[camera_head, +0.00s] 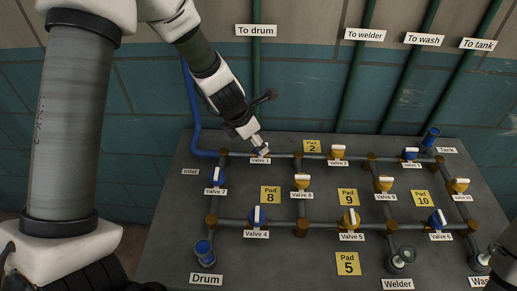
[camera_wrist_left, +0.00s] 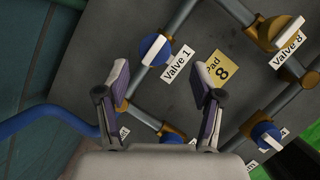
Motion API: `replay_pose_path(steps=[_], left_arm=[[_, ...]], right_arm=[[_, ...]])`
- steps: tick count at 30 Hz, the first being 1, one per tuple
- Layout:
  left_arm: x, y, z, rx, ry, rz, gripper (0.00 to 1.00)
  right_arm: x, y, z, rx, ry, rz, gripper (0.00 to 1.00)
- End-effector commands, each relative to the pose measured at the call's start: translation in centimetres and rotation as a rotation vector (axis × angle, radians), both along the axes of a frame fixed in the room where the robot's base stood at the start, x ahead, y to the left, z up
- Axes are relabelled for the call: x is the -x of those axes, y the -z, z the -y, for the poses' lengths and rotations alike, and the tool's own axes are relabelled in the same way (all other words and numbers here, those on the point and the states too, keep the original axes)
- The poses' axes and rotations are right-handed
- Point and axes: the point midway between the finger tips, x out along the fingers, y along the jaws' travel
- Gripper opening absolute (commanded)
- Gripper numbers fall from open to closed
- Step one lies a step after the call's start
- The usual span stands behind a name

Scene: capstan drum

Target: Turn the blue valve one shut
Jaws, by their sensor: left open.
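The blue valve one (camera_wrist_left: 155,51) has a white bar handle and shows in the left wrist view beside its "Valve 1" label (camera_wrist_left: 178,62). Its handle looks roughly in line with its pipe. My left gripper (camera_wrist_left: 160,78) is open and empty, and the valve appears ahead of the gap between its fingertips. In the head view the left gripper (camera_head: 259,149) points down over the valve one spot, just above its label (camera_head: 260,160), and hides most of the valve. Whether it touches the valve cannot be told. My right gripper is not in view.
The grey board (camera_head: 165,250) carries pipes and several other valves, among them blue valve 7 (camera_head: 215,177) and yellow valve 8 (camera_head: 302,182). A blue inlet pipe (camera_head: 197,115) rises at its left. A yellow pad 8 card (camera_head: 270,196) lies on the board between pipes.

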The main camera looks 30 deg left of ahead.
Motion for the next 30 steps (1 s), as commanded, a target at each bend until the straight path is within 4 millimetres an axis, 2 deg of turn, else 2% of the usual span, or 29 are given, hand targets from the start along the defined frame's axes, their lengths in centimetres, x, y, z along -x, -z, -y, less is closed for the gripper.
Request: replay_pose_path(steps=[1, 3, 12, 13, 18, 30], left_arm=[[-0.4, 2.1, 0.1, -0.001, 0.001, -0.002, 0.67], [-0.8, 2.9, 0.3, 0.0, 0.0, -0.001, 0.67], [-1.2, 3.1, 0.4, 0.0, 0.0, -0.001, 0.67], [-1.2, 3.1, 0.4, 0.0, 0.0, -0.001, 0.63], [-1.2, 3.1, 0.4, 0.001, 0.001, -0.002, 0.06], [-1.1, 3.3, 0.4, 0.003, 0.032, -0.007, 0.06]], right_arm=[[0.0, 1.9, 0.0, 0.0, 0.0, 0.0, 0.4], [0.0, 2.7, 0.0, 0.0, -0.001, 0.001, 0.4], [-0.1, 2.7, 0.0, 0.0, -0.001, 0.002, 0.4], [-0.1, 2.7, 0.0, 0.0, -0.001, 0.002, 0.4], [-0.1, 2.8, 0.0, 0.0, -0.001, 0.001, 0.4], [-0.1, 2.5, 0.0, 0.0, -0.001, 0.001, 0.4]])
